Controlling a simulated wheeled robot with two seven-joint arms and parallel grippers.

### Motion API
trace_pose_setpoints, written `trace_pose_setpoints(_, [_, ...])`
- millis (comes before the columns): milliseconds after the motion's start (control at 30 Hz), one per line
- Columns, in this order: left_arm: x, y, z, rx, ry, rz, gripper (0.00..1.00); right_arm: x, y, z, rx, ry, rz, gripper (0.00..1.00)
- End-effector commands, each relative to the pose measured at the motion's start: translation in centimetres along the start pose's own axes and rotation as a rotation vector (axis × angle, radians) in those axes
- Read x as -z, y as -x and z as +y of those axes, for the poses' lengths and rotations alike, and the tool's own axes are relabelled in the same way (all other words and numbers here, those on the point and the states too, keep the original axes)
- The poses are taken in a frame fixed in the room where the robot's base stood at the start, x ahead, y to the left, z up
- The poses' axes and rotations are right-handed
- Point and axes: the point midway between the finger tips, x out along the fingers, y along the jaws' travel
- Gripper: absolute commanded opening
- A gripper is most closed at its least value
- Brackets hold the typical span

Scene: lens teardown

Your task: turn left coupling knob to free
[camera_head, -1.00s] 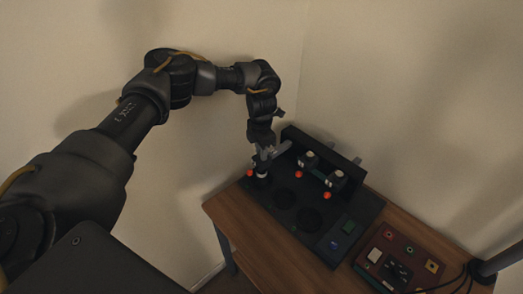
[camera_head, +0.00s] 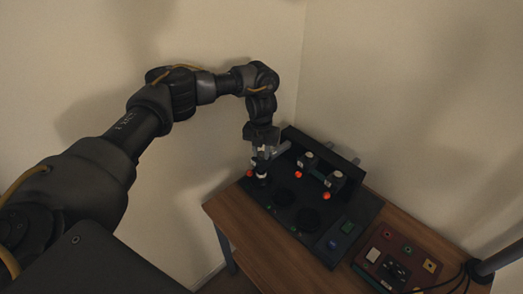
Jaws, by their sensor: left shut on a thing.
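My left gripper (camera_head: 261,158) points down at the far left end of a black bench unit (camera_head: 328,231) on a wooden table. It is shut on a small dark knob with a light top, the left coupling knob (camera_head: 262,170). The gripper and the small size hide much of the knob, so its turn angle cannot be told. A red-orange marker (camera_head: 250,173) shows just left of it. My right gripper is not in view.
A dark red panel (camera_head: 391,256) lies at the right. The table's front strip (camera_head: 245,229) is bare.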

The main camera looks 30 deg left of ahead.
Motion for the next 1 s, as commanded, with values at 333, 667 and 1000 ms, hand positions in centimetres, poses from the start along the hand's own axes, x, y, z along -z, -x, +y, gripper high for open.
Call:
trace_pose_setpoints(333, [0.0, 0.3, 0.0, 0.000, 0.330, 0.000, 0.04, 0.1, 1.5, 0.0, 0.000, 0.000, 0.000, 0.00])
trace_pose_setpoints(667, [-0.1, 0.3, 0.0, -0.001, 0.605, -0.002, 0.04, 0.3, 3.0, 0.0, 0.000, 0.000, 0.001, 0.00])
trace_pose_setpoints(1000, [-0.1, 0.2, -0.1, -0.001, 0.770, -0.003, 0.04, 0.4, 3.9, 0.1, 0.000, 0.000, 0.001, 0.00])
